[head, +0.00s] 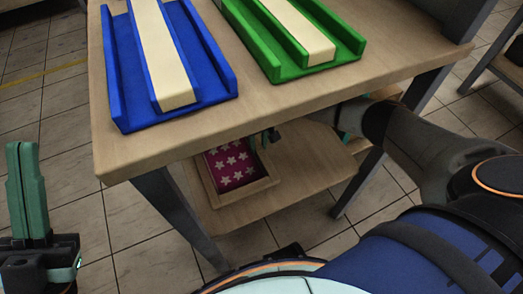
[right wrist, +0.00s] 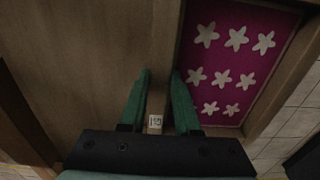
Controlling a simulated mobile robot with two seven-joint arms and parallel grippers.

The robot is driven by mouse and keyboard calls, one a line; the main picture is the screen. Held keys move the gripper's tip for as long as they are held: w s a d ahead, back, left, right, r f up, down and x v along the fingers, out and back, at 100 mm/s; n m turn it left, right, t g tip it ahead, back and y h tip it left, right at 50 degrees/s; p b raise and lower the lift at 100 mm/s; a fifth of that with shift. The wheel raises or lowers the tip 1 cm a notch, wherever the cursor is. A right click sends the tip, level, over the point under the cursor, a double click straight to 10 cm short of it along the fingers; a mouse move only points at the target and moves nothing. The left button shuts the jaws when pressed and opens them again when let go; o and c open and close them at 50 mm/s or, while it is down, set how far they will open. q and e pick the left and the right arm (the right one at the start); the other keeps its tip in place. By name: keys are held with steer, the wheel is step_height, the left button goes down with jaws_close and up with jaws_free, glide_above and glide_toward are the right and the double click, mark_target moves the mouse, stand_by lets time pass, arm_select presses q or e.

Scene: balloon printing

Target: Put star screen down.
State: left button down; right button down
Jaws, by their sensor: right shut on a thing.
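The star screen is a wooden frame (head: 240,194) around a magenta panel with white stars. It is at the lower shelf under the table, near its left front edge; I cannot tell whether it rests fully on the shelf. In the right wrist view the star screen (right wrist: 238,60) fills the upper right. My right gripper (right wrist: 160,82) is shut on one wooden side of its frame. In the head view the tabletop hides most of this gripper. My left gripper (head: 27,150) is at the far left, away from the table, its fingers together and empty.
The wooden tabletop (head: 130,155) overhangs the lower shelf (head: 310,155). A blue holder (head: 120,75) and a green holder (head: 345,45) stand on top. Metal legs (head: 180,215) flank the shelf opening. The shelf right of the screen has bare room.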

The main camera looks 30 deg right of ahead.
steer(key=shift+s+d+f, duration=0.15)
steer(key=shift+s+f, duration=0.15)
steer(key=shift+f, duration=0.1)
steer(key=f, duration=0.1)
steer(key=f+b, duration=0.2)
steer(key=shift+s+d+f, duration=0.1)
steer(key=shift+s+f, duration=0.15)
steer(key=shift+f, duration=0.15)
steer(key=shift+f+b, duration=0.1)
steer(key=shift+b, duration=0.2)
steer(key=c, duration=0.6)
jaws_free()
